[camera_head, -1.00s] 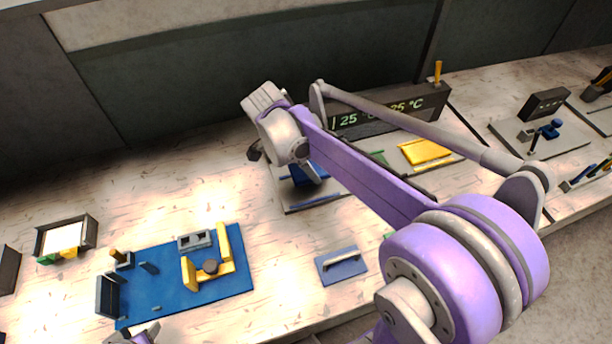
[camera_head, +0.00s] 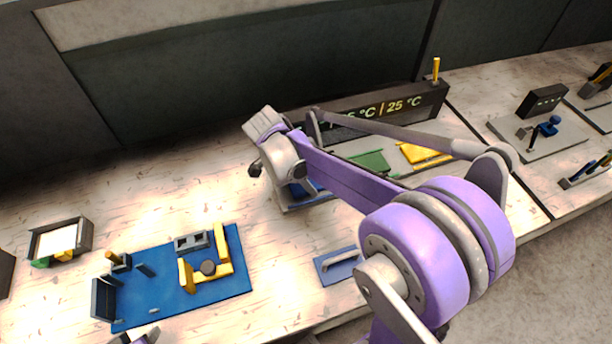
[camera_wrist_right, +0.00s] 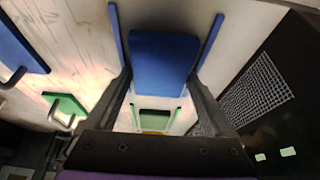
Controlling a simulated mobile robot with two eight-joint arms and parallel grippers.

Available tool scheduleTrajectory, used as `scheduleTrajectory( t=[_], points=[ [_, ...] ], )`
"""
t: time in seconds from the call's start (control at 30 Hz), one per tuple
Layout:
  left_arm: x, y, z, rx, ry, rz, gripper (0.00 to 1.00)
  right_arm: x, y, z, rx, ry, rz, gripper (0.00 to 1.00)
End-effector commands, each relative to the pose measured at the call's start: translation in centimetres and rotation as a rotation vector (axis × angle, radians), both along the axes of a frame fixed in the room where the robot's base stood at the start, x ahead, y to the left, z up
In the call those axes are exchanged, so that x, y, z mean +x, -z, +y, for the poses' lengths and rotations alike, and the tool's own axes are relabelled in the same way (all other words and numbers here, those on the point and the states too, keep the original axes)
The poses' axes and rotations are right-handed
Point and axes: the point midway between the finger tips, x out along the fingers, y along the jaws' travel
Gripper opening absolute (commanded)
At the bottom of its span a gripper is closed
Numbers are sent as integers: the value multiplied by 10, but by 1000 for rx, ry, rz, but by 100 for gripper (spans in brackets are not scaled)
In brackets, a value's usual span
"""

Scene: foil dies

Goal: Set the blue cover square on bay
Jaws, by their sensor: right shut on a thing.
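The blue cover (camera_wrist_right: 163,62) is a blue block between the fingers of my right gripper (camera_wrist_right: 161,82), which is shut on it. In the right wrist view blue rails of the bay (camera_wrist_right: 115,32) run on both sides of the cover, with gaps between. In the head view my right wrist hides most of the cover (camera_head: 304,188) and the bay below it, so I cannot tell whether they touch. Only a small part of my left gripper (camera_head: 136,339) shows at the bottom edge of the head view; its jaws are unclear.
A green bay (camera_head: 370,162) and a yellow block (camera_head: 424,153) lie to the right, before a dark temperature display (camera_head: 425,100). A blue plate with a handle (camera_head: 337,266) lies in front. A blue mat (camera_head: 165,297) with yellow and grey parts is at left. Bench between is clear.

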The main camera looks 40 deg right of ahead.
Motion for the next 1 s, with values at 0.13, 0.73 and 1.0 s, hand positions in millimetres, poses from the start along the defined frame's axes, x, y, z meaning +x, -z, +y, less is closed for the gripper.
scheduleTrajectory(
  t=[0.13, 0.73, 1.0],
  points=[
    [-2, 4, 0, 0, 0, 3, 50, 0, 6, 0, 0, 0, 0, 21],
    [4, -10, 0, 0, 0, -7, 50, 3, -33, 11, 3, -3, 0, 100],
    [6, -16, 0, 0, 0, -11, 50, 10, -89, 33, 1, -2, 0, 100]
  ],
)
